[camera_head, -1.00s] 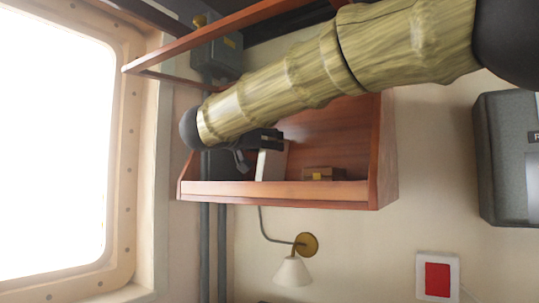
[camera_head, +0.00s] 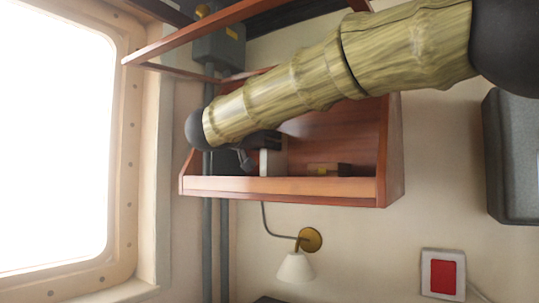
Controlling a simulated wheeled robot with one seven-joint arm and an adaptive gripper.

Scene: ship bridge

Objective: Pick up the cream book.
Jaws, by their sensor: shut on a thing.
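The cream book (camera_head: 271,163) stands upright in the wooden wall shelf, behind its front lip, which hides its lower edge. My gripper (camera_head: 262,147) is at the book's upper left, shut on it. My arm covers much of the gripper, so the fingertips show only in part.
The wooden shelf (camera_head: 280,187) has a raised front lip and a side panel at right. A small brown block with a yellow patch (camera_head: 322,169) lies right of the book. A wooden rail (camera_head: 190,37) crosses above. A wall lamp (camera_head: 296,266) hangs below, and a grey box (camera_head: 510,160) is at right.

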